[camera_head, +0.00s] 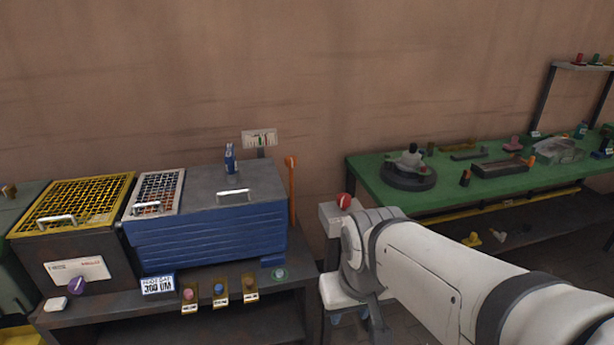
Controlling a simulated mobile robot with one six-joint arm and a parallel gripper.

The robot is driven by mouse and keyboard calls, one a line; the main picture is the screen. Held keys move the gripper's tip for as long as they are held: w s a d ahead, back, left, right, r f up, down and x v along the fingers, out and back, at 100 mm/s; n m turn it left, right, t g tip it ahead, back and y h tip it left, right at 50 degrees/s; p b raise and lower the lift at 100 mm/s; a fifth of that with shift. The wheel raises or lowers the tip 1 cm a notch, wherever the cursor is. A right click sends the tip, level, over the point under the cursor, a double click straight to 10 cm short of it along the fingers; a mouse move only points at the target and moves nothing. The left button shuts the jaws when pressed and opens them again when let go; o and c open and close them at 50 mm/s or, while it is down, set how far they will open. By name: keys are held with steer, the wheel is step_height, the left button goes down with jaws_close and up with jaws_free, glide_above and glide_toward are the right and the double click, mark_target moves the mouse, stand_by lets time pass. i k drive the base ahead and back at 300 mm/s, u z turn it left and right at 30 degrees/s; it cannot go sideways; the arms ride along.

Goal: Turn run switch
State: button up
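I cannot read a run switch label. A purple knob (76,286) sits at the front of the dark box with the yellow mesh lid, at left. Three small knobs stand on yellowish labelled bases on the bench front: a pink one (188,295), a blue one (219,289) and an orange one (249,283). A green round part (280,274) lies to their right. My white arm reaches in from the lower right and bends at the middle, right of these knobs. My gripper cannot be made out.
A blue ribbed box (210,235) and the yellow mesh lid (75,203) stand on the dark bench (110,325). A red button (344,200) tops a grey box behind my arm. A green table (370,170) with parts stands at right.

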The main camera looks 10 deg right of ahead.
mark_target(343, 201)
steer(key=z, duration=0.05)
steer(key=i, duration=1)
steer(key=u, duration=0.1)
